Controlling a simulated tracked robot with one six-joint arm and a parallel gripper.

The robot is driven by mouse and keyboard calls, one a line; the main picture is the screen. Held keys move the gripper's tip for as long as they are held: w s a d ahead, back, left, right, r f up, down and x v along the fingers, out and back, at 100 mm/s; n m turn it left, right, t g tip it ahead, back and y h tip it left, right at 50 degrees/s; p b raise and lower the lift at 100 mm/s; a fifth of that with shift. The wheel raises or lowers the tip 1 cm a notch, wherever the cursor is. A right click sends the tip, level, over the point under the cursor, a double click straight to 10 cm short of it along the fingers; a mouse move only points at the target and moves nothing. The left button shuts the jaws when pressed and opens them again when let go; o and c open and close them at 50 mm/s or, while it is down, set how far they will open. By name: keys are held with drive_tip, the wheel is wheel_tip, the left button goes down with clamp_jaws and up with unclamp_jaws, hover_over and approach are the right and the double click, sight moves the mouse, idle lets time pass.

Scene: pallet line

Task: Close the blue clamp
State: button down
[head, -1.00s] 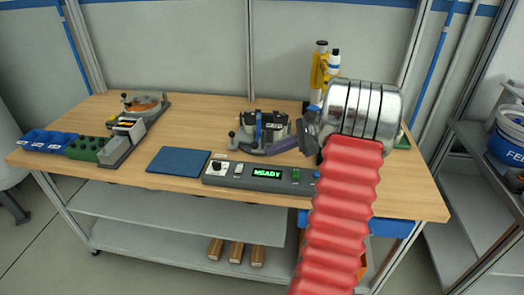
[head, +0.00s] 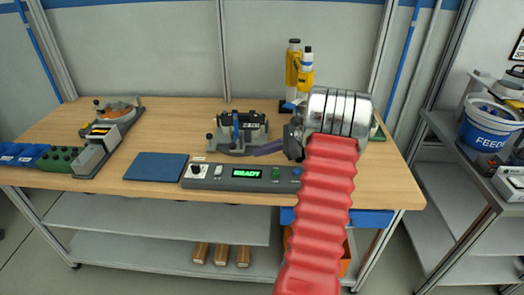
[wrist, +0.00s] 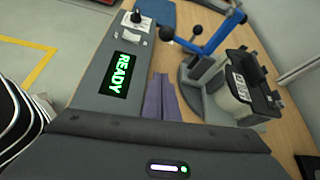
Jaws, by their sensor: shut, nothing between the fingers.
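The blue clamp (head: 235,127) is a blue lever on a grey fixture (head: 221,147) at the back middle of the bench. It stands roughly upright in the head view. In the wrist view the blue clamp (wrist: 213,40) shows as a branching blue arm with black knobs, beside a grey block with a label and black top. I cannot tell how far it is from its closed position. My gripper (head: 257,153) has purple fingers, shut and empty, just right of the fixture's front. In the wrist view my gripper (wrist: 161,78) points between the control panel and the fixture, apart from the lever.
A control panel (head: 219,179) reading READY lies in front of the fixture. A blue mat (head: 156,167) lies left of it. Bare bench lies left of the fixture.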

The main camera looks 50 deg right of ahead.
drive_tip(key=x, duration=0.7)
drive_tip(key=shift+w+a+f, duration=0.2)
drive_tip(key=shift+w+a, duration=0.05)
drive_tip(key=r, duration=0.3)
drive_tip(key=shift+a+r, duration=0.1)
drive_tip(key=shift+a, duration=0.2)
drive_tip(key=shift+a+r, duration=0.1)
drive_tip(key=shift+r, duration=0.35)
drive_tip(key=shift+a, duration=0.2)
drive_tip(key=shift+d, duration=0.1)
drive_tip(key=shift+w+r, duration=0.1)
